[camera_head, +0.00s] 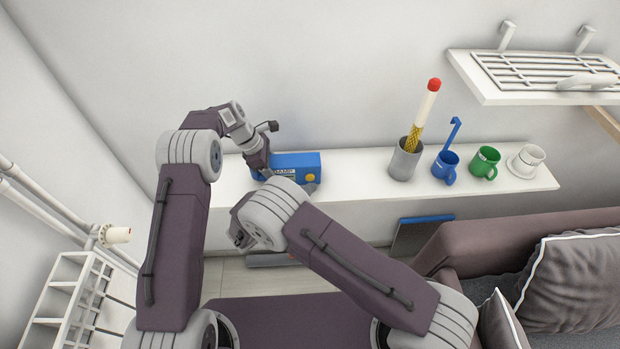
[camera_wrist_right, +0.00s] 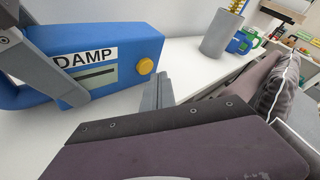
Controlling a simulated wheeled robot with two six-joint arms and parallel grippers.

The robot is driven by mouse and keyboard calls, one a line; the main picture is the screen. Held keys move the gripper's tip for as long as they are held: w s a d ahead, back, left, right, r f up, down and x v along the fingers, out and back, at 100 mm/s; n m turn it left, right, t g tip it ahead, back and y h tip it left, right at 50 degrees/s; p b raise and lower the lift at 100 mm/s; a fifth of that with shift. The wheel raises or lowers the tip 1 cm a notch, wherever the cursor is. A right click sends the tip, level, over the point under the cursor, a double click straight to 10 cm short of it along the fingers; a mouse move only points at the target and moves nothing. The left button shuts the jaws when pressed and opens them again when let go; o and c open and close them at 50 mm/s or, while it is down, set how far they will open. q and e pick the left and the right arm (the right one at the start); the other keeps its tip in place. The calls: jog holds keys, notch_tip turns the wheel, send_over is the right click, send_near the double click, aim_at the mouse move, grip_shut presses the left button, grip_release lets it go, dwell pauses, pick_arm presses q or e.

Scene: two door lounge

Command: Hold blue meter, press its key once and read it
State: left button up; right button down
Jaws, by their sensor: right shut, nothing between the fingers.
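The blue meter (camera_head: 295,161) is at the left part of the white shelf; I cannot tell whether it touches the shelf. In the right wrist view the meter (camera_wrist_right: 125,58) shows a DAMP label, a dark narrow window with no legible reading, and a round yellow key (camera_wrist_right: 146,66). My left gripper (camera_head: 264,172) is at the meter's left end; its grey finger crosses the handle side, and it appears shut on it. My right gripper (camera_wrist_right: 158,82) is shut and empty, its tips just right of and below the key, apparently apart from it. My right arm partly hides it in the head view.
To the right on the shelf (camera_head: 350,161) stand a grey cup (camera_head: 404,162) with a red-tipped stick, a blue mug (camera_head: 445,168), a green mug (camera_head: 485,163) and a white cup (camera_head: 527,160). A sofa (camera_head: 530,235) is at right. The shelf between meter and grey cup is clear.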

jog(key=shift+w, duration=0.15)
jog(key=shift+w, duration=0.3)
jog(key=shift+w, duration=0.4)
dwell(0.7)
jog(key=shift+s, duration=0.85)
jog(key=s, duration=0.5)
dwell(1.2)
